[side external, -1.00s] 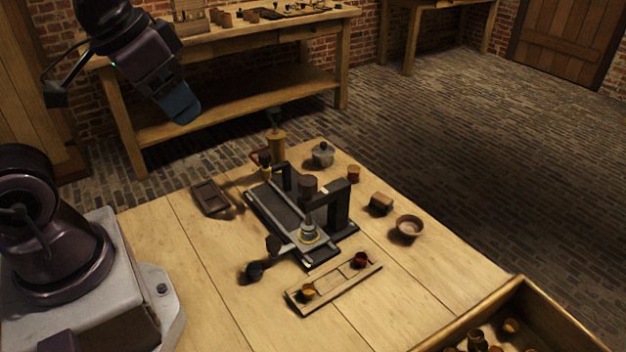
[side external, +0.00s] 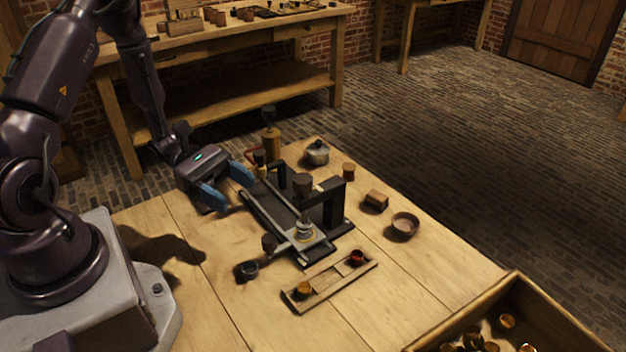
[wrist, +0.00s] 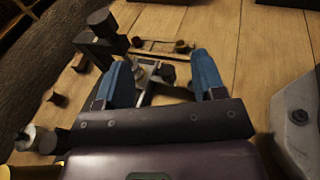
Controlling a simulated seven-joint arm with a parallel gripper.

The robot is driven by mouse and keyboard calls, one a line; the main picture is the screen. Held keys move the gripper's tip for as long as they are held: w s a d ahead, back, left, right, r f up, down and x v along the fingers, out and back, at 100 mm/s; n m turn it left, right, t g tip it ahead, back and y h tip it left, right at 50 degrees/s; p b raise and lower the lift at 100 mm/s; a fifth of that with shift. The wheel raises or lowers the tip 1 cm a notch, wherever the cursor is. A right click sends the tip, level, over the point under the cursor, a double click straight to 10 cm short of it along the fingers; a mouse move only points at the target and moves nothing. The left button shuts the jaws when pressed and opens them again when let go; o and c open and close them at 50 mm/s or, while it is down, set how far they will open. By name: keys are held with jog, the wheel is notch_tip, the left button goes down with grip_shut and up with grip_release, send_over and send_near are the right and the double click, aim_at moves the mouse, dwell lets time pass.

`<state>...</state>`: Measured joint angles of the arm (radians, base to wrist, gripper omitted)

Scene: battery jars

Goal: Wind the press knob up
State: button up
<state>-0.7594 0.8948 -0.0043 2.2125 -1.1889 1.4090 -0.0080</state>
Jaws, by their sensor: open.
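The press (side external: 327,206) stands on a dark flat base in the middle of the table. Its dark brown round knob (side external: 303,183) sits at the top by the black frame. A pale metal piece (side external: 304,229) stands below, on the front part of the base. My gripper (side external: 238,194) is open and empty, low at the left of the press, its blue fingers apart and clear of the knob. In the wrist view the fingers (wrist: 165,70) frame part of the press base, and the press's dark upright frame (wrist: 98,48) lies left of them.
A wooden tray (side external: 328,287) with an amber cup and a red cup lies in front of the press. A dark cup (side external: 247,271) is at its left front.

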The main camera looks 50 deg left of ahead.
aim_at(303, 182)
jog(key=w+a+r+n+t, duration=0.1)
jog(key=w+a+n+t, duration=0.15)
jog(key=w+t, duration=0.2)
jog(key=x, duration=1.3)
jog(key=shift+n, duration=0.45)
jog(key=shift+s, duration=0.1)
jog(key=c, duration=0.9)
